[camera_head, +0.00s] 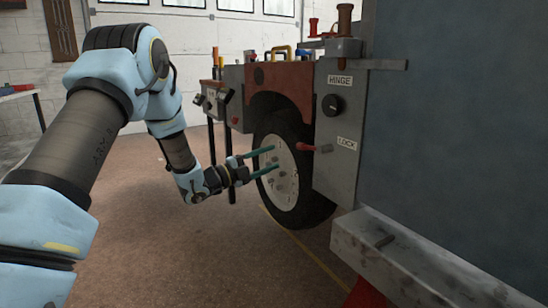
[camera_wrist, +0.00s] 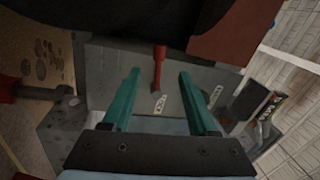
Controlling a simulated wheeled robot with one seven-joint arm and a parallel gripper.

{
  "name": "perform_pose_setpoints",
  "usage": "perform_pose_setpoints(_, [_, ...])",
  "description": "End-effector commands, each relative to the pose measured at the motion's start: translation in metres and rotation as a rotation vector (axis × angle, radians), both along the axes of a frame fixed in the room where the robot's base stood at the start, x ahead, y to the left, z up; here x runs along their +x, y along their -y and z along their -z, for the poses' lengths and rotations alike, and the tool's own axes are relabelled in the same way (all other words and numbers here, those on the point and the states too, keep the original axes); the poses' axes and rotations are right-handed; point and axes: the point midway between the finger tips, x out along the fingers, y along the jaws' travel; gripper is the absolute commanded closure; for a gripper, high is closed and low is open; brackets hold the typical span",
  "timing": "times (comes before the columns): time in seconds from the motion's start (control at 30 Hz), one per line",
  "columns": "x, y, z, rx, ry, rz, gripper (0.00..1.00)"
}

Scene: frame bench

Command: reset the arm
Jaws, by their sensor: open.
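My gripper (camera_head: 266,160) is open, with its two green fingers spread and nothing seen between them. In the head view it is at the end of my outstretched arm, its fingertips in front of the wheel's pale hub (camera_head: 288,172); I cannot tell if they touch it. In the wrist view the gripper (camera_wrist: 158,84) points at a grey panel (camera_wrist: 105,65). A red lever (camera_wrist: 158,68) shows between and beyond the fingers there.
A grey box labelled HINGE and LOCK (camera_head: 340,130) has a black knob (camera_head: 332,105) and a red handle (camera_head: 308,147). A large dark panel (camera_head: 460,130) and a grey ledge (camera_head: 420,262) fill the right. Open brown floor (camera_head: 190,265) lies below my arm.

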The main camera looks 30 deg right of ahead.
Motion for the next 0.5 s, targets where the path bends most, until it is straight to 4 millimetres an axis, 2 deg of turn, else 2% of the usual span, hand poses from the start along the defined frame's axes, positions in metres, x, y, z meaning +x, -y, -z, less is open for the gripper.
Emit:
perform_pose_setpoints(0.4, [0.0002,0.0003,-0.0002,0.000,0.000,0.000,0.41])
perform_pose_setpoints(0.5, [0.0074,-0.0040,-0.0014,0.019,-0.017,-0.028,0.41])
